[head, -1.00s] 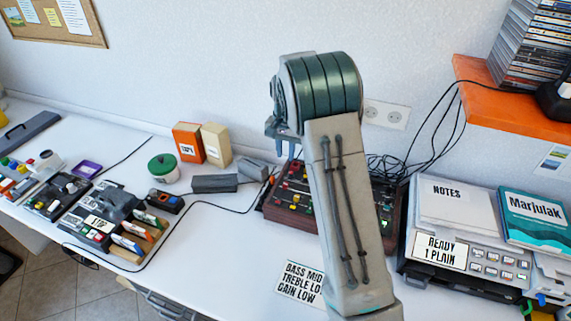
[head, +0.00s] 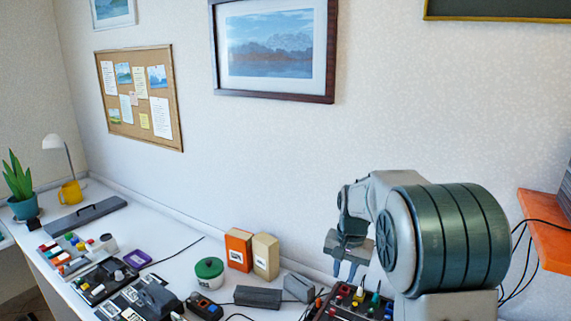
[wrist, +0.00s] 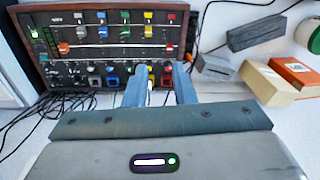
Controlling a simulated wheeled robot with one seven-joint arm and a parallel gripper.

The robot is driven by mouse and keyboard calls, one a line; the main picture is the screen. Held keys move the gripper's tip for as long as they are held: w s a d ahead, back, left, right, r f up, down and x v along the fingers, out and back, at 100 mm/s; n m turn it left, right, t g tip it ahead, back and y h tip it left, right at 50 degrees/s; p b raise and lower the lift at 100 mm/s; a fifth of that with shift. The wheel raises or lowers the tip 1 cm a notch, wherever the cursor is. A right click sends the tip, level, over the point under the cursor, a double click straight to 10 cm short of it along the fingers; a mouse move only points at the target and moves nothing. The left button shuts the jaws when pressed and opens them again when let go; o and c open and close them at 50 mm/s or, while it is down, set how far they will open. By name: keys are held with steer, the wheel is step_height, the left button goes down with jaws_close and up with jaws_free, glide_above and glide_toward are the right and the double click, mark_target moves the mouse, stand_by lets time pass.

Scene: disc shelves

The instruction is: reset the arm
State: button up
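My gripper (head: 344,270) hangs from the folded arm on the right of the head view, fingers pointing down, with the wall behind it. In the wrist view the two blue-grey fingers (wrist: 158,80) stand apart with a gap between them, and nothing is clearly held. Beyond the fingertips is the mixer (wrist: 110,38), with coloured knobs, sliders and cables. In the head view the mixer (head: 340,306) is partly hidden behind my arm at the bottom edge.
An orange box (head: 239,250) and a cream box (head: 265,256) stand near the wall beside grey blocks (head: 258,297). A green-lidded pot (head: 209,272) is left of them. An orange shelf (head: 546,228) juts out at right. The wall holds a picture (head: 274,50) and corkboard (head: 140,97).

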steer(key=s+r+n+t, duration=0.1)
steer(key=s+r+n, duration=0.1)
steer(key=s, duration=1.1)
steer(key=s+r+n+t, duration=0.1)
steer(key=s+r+n, duration=0.1)
steer(key=s, duration=1.1)
steer(key=shift+s+a+r+n, duration=0.15)
steer(key=shift+s+r+n, duration=0.2)
steer(key=shift+n, duration=0.25)
steer(key=shift+s, duration=0.1)
